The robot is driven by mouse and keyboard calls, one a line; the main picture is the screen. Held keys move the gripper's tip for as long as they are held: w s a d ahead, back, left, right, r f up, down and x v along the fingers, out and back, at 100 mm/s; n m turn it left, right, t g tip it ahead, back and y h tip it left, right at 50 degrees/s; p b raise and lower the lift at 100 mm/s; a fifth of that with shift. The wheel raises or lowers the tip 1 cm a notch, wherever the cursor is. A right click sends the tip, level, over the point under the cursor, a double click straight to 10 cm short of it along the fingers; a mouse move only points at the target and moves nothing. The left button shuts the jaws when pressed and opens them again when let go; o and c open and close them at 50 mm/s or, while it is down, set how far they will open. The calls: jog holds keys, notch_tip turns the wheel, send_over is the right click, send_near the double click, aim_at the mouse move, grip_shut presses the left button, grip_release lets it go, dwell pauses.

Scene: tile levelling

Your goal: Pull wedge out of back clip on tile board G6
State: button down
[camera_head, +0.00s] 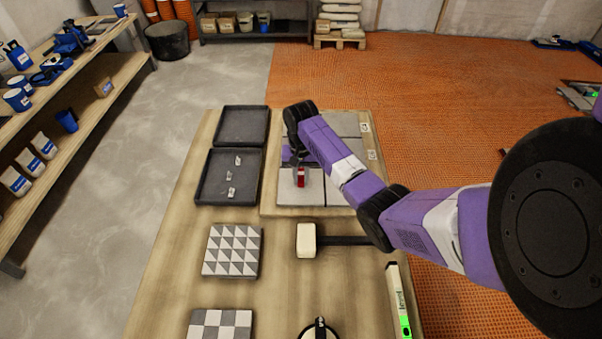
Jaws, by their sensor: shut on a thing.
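The tile board (268,208) lies on the table and carries large grey tiles (295,199). Small labels sit on its right edge, too small to read. A red wedge (301,179) shows over the tiles near the joint left of centre. My gripper (298,169) is just above and at the wedge, and it is shut on the wedge. The clip around the wedge is too small and too covered to make out. My arm hides much of the middle and right of the board, including any clip further back.
Left of the board, a black tray (205,190) holds several small pale pieces, with an empty black tray (243,126) behind it. A mallet (306,240), patterned tile samples (232,250) and a level (398,300) lie nearer. Bare wood shows between them.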

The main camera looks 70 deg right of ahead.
jog(key=shift+s+a+p, duration=0.2)
jog(key=shift+a+p, duration=0.3)
jog(key=shift+s+a+p, duration=0.2)
jog(key=shift+a+p, duration=0.3)
jog(key=shift+r, duration=3.05)
jog(key=shift+s, duration=0.1)
